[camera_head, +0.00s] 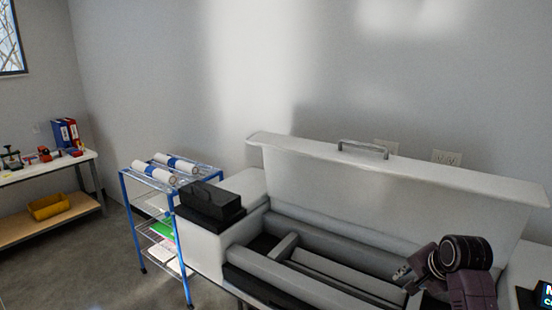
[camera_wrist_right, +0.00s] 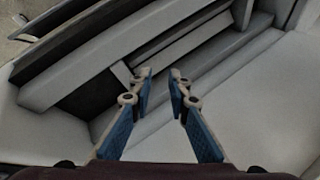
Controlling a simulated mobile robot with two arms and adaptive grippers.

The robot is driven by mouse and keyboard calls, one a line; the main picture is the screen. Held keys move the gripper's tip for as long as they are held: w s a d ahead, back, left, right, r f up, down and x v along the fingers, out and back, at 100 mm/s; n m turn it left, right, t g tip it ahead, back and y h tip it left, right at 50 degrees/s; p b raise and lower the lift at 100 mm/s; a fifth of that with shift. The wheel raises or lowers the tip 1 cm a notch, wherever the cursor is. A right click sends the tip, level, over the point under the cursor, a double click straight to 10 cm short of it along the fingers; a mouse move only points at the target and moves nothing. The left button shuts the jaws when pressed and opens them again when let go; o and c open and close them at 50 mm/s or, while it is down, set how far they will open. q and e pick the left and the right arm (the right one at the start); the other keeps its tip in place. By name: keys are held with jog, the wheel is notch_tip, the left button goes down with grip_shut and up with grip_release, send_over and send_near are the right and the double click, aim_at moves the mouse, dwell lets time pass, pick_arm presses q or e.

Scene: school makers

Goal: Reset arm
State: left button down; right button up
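My right gripper (camera_head: 402,274) shows at the lower right of the head view, in front of the open bay of a large white machine (camera_head: 215,245). In the right wrist view the right gripper (camera_wrist_right: 161,75) has its two blue-padded fingers apart with nothing between them. The machine's white lid (camera_head: 390,190) stands raised, with a grey handle (camera_head: 362,149) on its top edge. Grey bars and rollers (camera_head: 345,268) lie inside the bay. They also show beyond the fingers in the wrist view. My left gripper is not in view.
A blue-framed wire cart (camera_head: 127,205) with rolled tubes (camera_head: 180,164) on top stands left of the machine. A black box (camera_head: 211,202) sits on the machine's left end. A workbench (camera_head: 50,172) is at far left. A screen (camera_head: 543,294) shows at the right edge. Floor is clear between bench and cart.

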jog(key=s+a+f+n+g, duration=0.1)
jog(key=s+a+f+n, duration=0.25)
jog(key=s+f, duration=0.45)
jog(key=s+a+f+n+g, duration=0.1)
jog(key=s+a+f+n, duration=0.25)
jog(key=s+f, duration=0.45)
jog(key=s+a+n+g, duration=0.1)
jog(key=s+a+n, duration=0.25)
jog(key=s, duration=0.75)
jog(key=s+a+n, duration=0.3)
jog(key=s+n, duration=0.1)
jog(key=s, duration=0.7)
notch_tip(320, 180, down, 33)
jog(key=s+g+b, duration=0.2)
jog(key=b, duration=0.5)
jog(key=s+d+f+b, duration=0.1)
jog(key=s+f+b, duration=0.2)
jog(key=s+f, duration=0.5)
jog(key=s+d+f+g+b, duration=0.1)
jog(key=s+f+b, duration=0.3)
jog(key=s+f, duration=0.5)
notch_tip(320, 180, down, 7)
jog(key=shift+s+d+r, duration=0.1)
jog(key=shift+s+d, duration=0.2)
jog(key=shift+d, duration=0.3)
